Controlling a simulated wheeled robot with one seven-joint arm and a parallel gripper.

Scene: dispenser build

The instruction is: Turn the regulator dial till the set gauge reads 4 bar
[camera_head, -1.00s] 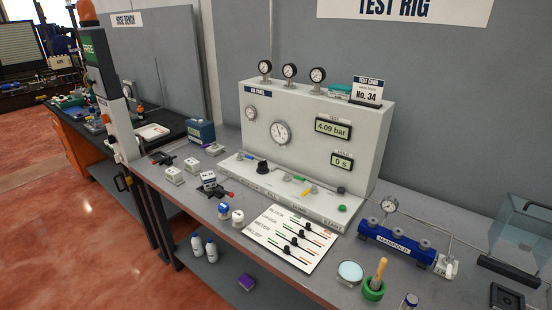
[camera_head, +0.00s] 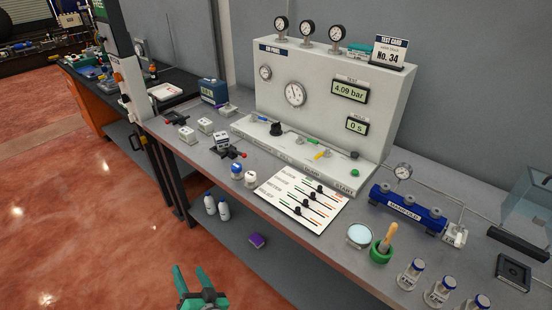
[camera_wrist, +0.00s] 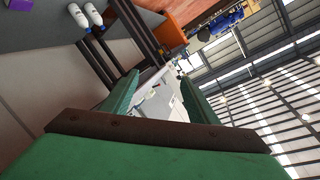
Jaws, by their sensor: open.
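The grey test panel (camera_head: 268,132) stands on the bench. A digital display (camera_head: 350,90) shows 4.09 bar. My green gripper (camera_head: 191,277) is open and empty, low in front of the bench, well away from the knob. Its fingers show in the wrist view (camera_wrist: 160,86).
A white slider board (camera_head: 296,203), a blue manifold (camera_head: 408,212), a green mortar (camera_head: 381,250) and small bottles (camera_head: 438,292) stand on the bench. White bottles (camera_head: 210,204) are on the lower shelf. The bench's front edge lies between my gripper and the panel.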

